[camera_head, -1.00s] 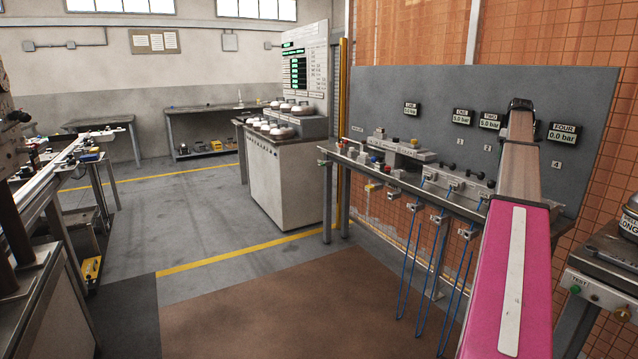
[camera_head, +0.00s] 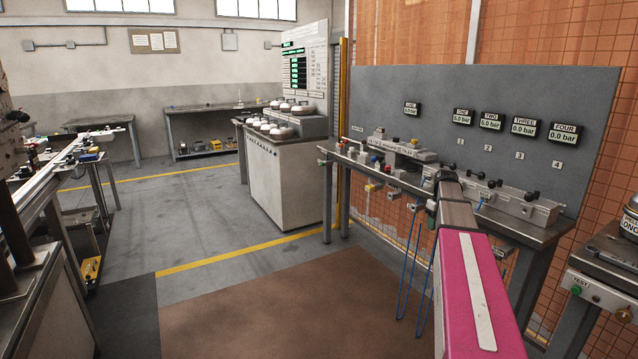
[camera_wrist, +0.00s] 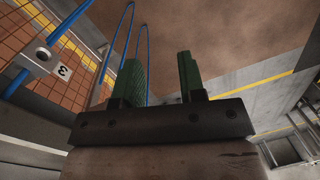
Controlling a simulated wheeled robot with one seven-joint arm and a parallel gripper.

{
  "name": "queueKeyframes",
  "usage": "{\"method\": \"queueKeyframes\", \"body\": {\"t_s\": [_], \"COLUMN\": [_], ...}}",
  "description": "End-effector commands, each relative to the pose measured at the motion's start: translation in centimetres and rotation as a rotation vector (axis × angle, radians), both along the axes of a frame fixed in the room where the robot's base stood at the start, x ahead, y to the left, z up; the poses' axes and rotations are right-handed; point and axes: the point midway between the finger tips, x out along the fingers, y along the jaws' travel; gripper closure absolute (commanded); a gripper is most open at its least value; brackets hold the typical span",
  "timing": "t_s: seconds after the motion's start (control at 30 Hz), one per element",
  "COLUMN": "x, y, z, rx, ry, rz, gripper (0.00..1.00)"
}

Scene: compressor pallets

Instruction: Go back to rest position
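My gripper (camera_wrist: 160,68) shows in the wrist view with two green fingers standing apart. Nothing is between them, so it is open and empty. Blue hoses hang close to the left finger, and I cannot tell whether they touch. A grey block marked 3 (camera_wrist: 44,62) is at the left of that view. In the head view, my pink arm reaches forward in front of the bench (camera_head: 525,232) with valves and blue hoses (camera_head: 409,262).
A grey panel (camera_head: 440,85) with several pressure displays stands behind the bench. A metal stand with a green button (camera_head: 577,290) is at the right. A cabinet (camera_head: 285,185) stands mid-room. A workbench (camera_head: 30,262) is at the left. The brown floor area (camera_head: 290,310) is clear.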

Motion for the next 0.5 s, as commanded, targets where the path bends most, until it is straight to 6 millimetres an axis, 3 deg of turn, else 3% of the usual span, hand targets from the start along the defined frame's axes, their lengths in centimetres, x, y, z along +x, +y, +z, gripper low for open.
{"method": "queueKeyframes", "body": {"t_s": [0.03,0.2,0.5], "x": [-2.4,-7.6,-18.7], "y": [3.0,10.6,21.2], "z": [-2.3,-8.5,-16.3], "rx": [-0.008,-0.038,-0.080], "ry": [0.003,-0.010,-0.042], "rz": [-0.014,-0.085,-0.203], "gripper": [0.63,0.63,0.63]}}
